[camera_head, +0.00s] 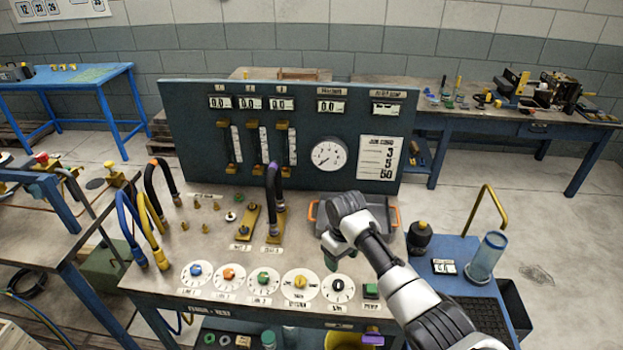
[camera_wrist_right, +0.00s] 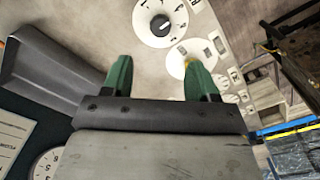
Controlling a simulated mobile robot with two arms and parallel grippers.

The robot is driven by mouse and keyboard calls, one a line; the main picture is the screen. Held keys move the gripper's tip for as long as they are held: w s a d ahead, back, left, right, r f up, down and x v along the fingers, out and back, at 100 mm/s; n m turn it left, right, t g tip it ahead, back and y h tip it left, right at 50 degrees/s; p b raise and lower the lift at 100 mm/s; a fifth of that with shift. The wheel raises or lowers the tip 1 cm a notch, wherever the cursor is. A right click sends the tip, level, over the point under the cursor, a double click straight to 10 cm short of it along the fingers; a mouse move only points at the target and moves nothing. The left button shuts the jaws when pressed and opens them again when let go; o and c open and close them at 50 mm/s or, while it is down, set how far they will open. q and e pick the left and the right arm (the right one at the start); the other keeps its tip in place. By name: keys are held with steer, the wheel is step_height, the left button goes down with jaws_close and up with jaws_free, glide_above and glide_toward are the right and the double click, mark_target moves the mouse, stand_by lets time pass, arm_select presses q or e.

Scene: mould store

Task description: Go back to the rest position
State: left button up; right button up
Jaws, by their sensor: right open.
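My right arm reaches in from the lower right in the head view. Its gripper (camera_head: 336,248) hangs over the front right of the bench, above the row of round dials and in front of the grey tray with orange handles (camera_head: 396,217). In the right wrist view the two green fingers of the right gripper (camera_wrist_right: 157,72) stand wide apart with nothing between them. A white dial with a black knob (camera_wrist_right: 160,22) lies beyond the fingertips; it also shows in the head view (camera_head: 338,288). My left gripper is in neither view.
The blue panel (camera_head: 290,100) with gauges stands along the bench's back. Upright hoses, blue and yellow (camera_head: 150,215), black (camera_head: 273,190), rise from the bench (camera_head: 200,245). A blue side table (camera_head: 455,250) at right carries a clear cylinder (camera_head: 487,258) and a dark bottle (camera_head: 420,238).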

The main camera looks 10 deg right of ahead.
steer(key=shift+t+y, duration=0.3)
steer(key=s+f, duration=0.1)
steer(key=s, duration=0.1)
steer(key=s+f, duration=0.2)
steer(key=s+a+f, duration=0.1)
steer(key=s, duration=0.2)
steer(key=shift+f, duration=0.15)
steer(key=s+d+r+m+t, duration=0.2)
steer(key=s+r, duration=0.2)
steer(key=s, duration=1)
steer(key=s+d+r+m+t, duration=0.1)
steer(key=s+d+r+m, duration=0.15)
steer(key=s, duration=1.15)
step_height(320, 180, down, 29)
steer(key=g+b, duration=0.1)
steer(key=b, duration=0.3)
steer(key=s+d+f+n+g+b, duration=0.1)
steer(key=s+d+f+b, duration=0.1)
steer(key=s+f, duration=1.4)
step_height(320, 180, down, 4)
steer(key=shift+s+d+f+g+b, duration=0.2)
steer(key=shift+s+d+g+b, duration=0.15)
steer(key=shift+b, duration=0.55)
